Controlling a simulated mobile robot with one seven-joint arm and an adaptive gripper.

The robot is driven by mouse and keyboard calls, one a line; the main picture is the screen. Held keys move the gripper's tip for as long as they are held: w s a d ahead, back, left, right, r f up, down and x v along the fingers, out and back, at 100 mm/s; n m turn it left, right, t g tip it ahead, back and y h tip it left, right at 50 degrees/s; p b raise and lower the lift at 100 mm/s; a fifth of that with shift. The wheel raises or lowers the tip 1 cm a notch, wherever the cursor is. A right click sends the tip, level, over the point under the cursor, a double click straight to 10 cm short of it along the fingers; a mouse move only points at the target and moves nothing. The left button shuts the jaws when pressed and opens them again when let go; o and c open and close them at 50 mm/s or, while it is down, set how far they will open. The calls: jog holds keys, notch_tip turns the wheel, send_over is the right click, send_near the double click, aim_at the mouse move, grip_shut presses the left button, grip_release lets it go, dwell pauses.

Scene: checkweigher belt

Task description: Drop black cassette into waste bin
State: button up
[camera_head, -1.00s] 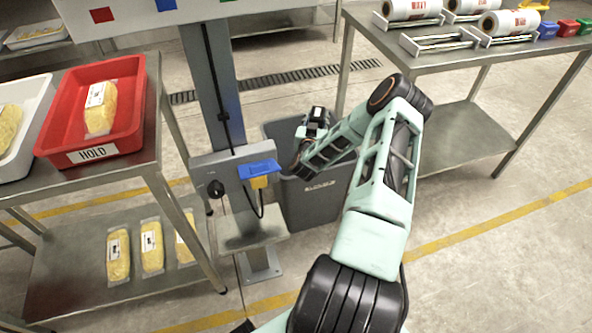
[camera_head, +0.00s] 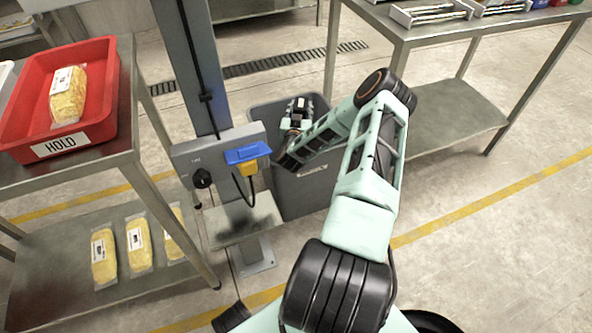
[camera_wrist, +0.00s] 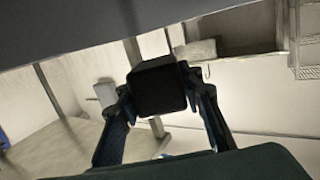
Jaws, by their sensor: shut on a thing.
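The black cassette (camera_wrist: 158,88) is a dark block between the two fingers of my gripper (camera_wrist: 160,100) in the wrist view. The fingers touch it from both sides, so the gripper is shut on it. The grey waste bin (camera_head: 308,192) stands on the floor in the head view, behind the post with the control box. My gripper (camera_head: 298,112) is at the bin's open top in that view. My forearm covers the bin's right part. Its exact height against the rim is hard to tell.
A grey post with a control box (camera_head: 222,165) and blue-topped switch (camera_head: 247,153) stands just left of the bin. A steel table (camera_head: 430,36) is at right. A red HOLD tray (camera_head: 103,105) sits on the left table. Yellow packs (camera_head: 138,245) lie on its lower shelf.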

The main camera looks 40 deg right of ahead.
jog(key=o, duration=1.3)
jog(key=shift+r, duration=5.05)
